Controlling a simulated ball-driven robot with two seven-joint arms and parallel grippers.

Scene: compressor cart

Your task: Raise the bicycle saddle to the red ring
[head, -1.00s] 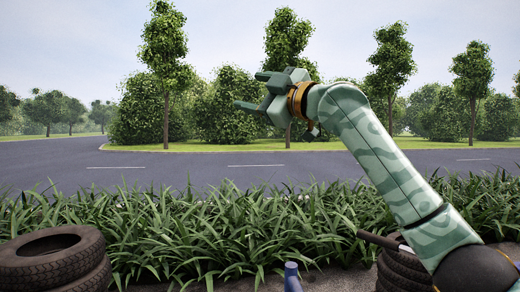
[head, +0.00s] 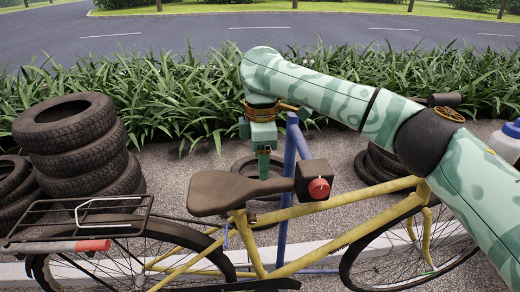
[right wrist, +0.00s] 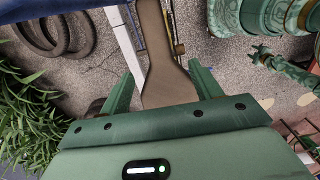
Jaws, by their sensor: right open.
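The brown bicycle saddle (head: 215,192) sits low, just above the yellow frame (head: 252,245), its nose pointing right. No red ring can be made out. My right gripper (head: 264,172) points down at the far side of the saddle, partly hidden behind it. In the right wrist view the saddle (right wrist: 165,80) lies lengthwise between the two spread fingers of my right gripper (right wrist: 146,92), with gaps showing beside it. What looks like my left gripper (right wrist: 258,54) shows small at the right of that view, apart from the saddle; its jaws are unclear.
A blue stand post (head: 291,150) rises behind the frame, near a dark box with a red knob (head: 319,188) beside the saddle nose. A rear rack (head: 80,225) is at left. Tyre stacks (head: 85,150) and plants (head: 170,95) stand behind.

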